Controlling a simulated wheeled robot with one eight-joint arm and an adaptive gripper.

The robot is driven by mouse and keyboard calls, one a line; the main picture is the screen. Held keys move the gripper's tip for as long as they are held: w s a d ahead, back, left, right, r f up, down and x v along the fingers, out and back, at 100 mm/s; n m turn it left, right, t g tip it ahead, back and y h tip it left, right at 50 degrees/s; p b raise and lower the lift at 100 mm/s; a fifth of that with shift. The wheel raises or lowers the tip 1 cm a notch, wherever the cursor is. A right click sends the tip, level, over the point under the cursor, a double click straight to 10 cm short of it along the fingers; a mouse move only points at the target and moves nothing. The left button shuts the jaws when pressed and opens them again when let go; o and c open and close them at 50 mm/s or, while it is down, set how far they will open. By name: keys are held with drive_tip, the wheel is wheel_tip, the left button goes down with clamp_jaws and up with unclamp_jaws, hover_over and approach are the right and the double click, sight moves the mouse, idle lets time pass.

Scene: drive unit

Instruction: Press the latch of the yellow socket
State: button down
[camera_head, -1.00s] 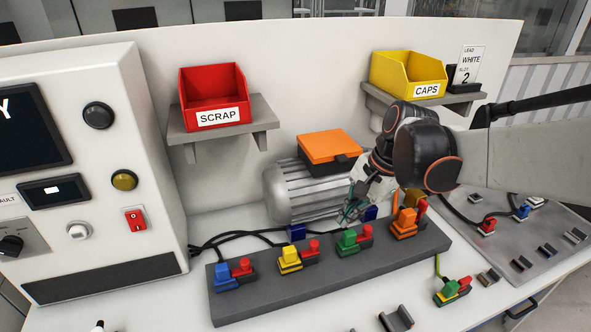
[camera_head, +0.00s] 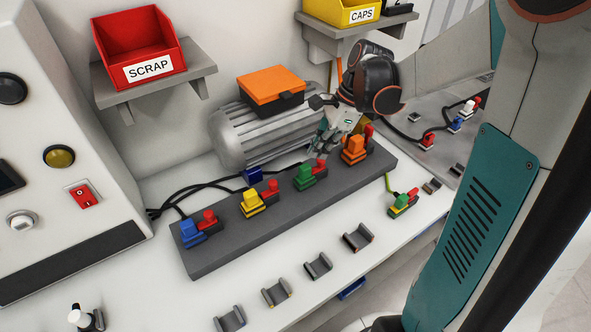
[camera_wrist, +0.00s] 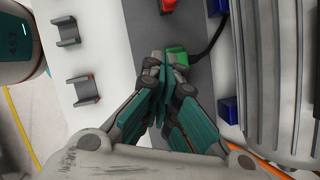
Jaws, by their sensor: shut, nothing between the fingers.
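The yellow socket (camera_head: 251,205) sits on the dark grey strip (camera_head: 225,250), between the blue and green ones. Its red latch (camera_head: 271,189) stands just to its right. My gripper (camera_head: 318,152) is shut and empty. It hangs above the back of the strip near the green socket (camera_head: 304,178), right of and behind the yellow one. In the wrist view my fingertips (camera_wrist: 165,65) are together over the strip, beside the green socket (camera_wrist: 177,58). A red piece (camera_wrist: 168,5) shows at the top edge, probably the yellow socket's latch. The yellow socket itself is out of that view.
The motor (camera_head: 250,135) with an orange-lidded box stands behind the strip. Black cables run along the strip's back left. Grey clips (camera_head: 318,265) line the table front. The orange socket (camera_head: 353,149) is to the right. The red SCRAP bin (camera_head: 139,45) is above left.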

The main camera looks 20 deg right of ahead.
drive_tip(key=b+x, duration=0.3)
drive_tip(key=x, duration=0.7)
drive_tip(key=shift+f, duration=0.1)
drive_tip(key=a, duration=0.3)
drive_tip(key=shift+w+a, duration=0.1)
drive_tip(key=shift+w, duration=0.2)
drive_tip(key=shift+w+a, duration=0.15)
drive_tip(key=shift+a, duration=0.1)
drive_tip(key=shift+a, duration=0.1)
